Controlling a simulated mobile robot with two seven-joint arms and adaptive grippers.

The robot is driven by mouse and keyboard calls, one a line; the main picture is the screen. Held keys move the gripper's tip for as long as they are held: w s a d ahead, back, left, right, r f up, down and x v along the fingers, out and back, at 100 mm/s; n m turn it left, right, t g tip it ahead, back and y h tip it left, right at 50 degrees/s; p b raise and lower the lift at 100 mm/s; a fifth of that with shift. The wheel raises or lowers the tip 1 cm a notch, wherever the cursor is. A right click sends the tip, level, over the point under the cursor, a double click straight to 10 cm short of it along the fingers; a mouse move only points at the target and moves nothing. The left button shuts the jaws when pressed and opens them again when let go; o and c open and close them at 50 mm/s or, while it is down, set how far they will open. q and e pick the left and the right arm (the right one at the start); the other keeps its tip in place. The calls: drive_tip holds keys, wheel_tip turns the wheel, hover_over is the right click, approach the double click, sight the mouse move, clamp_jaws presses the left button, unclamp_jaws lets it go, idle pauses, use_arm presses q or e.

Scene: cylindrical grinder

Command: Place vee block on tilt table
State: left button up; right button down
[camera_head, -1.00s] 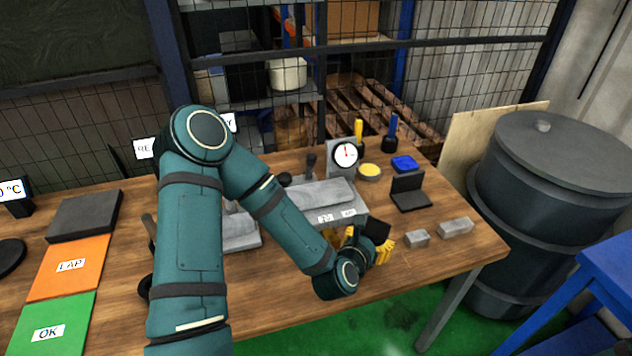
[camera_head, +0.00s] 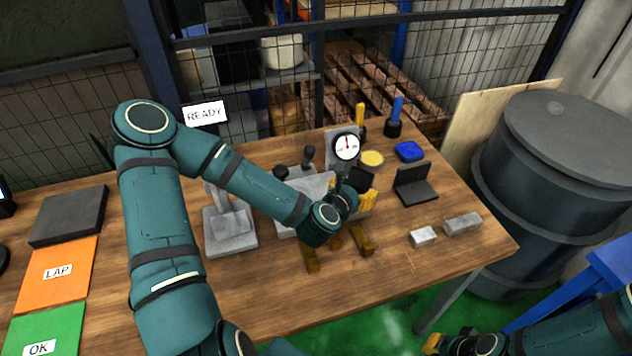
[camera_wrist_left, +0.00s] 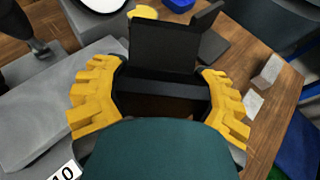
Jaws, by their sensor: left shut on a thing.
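My left gripper (camera_head: 364,196), with yellow fingers, is shut on a dark block, which looks like the vee block (camera_head: 362,179). In the left wrist view the dark block (camera_wrist_left: 163,45) sits between the spread yellow fingers. The grey tilt table (camera_head: 311,186) lies partly behind my left forearm. Its flat top (camera_wrist_left: 50,105) shows at the left of the wrist view. The gripper is over or beside the table's right end; contact cannot be told. My right gripper (camera_head: 452,340) is at the bottom right edge, partly cut off.
A dial gauge (camera_head: 347,147) stands behind the left gripper. A dark angle-shaped piece (camera_head: 415,190) and two small grey blocks (camera_head: 423,237) lie to the right. Brass-coloured bars (camera_head: 361,240) lie in front of the tilt table. A grey stand (camera_head: 230,235) is to its left.

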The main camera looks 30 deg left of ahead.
use_arm(q)
drive_tip(key=a+r+p, duration=0.2)
drive_tip(key=a+r, duration=0.5)
drive_tip(key=shift+n+y, duration=0.3)
drive_tip(key=shift+y, duration=0.1)
drive_tip(key=shift+w+f+b, duration=0.15)
drive_tip(key=shift+f+b, duration=1.15)
drive_tip(key=shift+f, duration=2.25)
drive_tip(key=shift+f+b, duration=0.35)
drive_tip(key=shift+f, duration=0.95)
drive_tip(key=o, duration=1.4)
drive_tip(key=shift+f, duration=0.2)
drive_tip(key=shift+c, duration=0.2)
